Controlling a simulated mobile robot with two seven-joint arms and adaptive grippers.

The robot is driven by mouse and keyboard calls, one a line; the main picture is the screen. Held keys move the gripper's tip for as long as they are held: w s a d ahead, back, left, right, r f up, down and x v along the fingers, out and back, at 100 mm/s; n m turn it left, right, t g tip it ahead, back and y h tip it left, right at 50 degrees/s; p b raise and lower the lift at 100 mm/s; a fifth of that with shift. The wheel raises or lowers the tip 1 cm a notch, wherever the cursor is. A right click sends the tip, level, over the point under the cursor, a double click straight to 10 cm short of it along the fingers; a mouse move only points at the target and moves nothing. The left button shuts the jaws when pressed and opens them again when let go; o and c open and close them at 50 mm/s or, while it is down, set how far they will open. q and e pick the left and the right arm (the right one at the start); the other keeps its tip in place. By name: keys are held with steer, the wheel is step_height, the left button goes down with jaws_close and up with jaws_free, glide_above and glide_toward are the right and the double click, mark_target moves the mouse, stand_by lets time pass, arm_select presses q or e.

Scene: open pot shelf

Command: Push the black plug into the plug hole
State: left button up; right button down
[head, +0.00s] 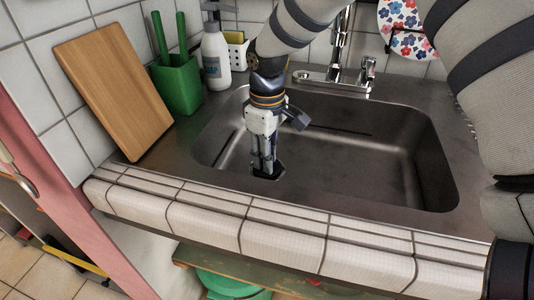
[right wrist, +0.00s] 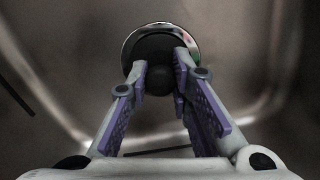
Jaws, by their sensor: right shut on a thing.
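The black plug (right wrist: 152,47) shows in the right wrist view as a dark disc with a rounded knob (right wrist: 159,79) on it. My right gripper (head: 264,172) reaches down into the left part of the steel sink. Its fingertips (right wrist: 161,78) are shut on the plug's knob. The plug hole's shiny round rim (right wrist: 161,28) shows around the far side of the plug. The disc lies over or in the hole; I cannot tell how deep it sits. In the head view the fingers partly hide the plug and hole. My left gripper is not in view.
The sink basin (head: 330,150) is otherwise empty. A tap (head: 338,72) stands behind it. A wooden board (head: 118,90), a green holder (head: 177,88) and a soap bottle (head: 215,58) stand at the left. A tiled edge (head: 290,250) runs along the front.

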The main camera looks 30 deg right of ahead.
steer(key=shift+f, duration=0.3)
steer(key=c, duration=1.4)
jaws_free()
steer(key=shift+o, duration=0.2)
step_height(320, 180, up, 12)
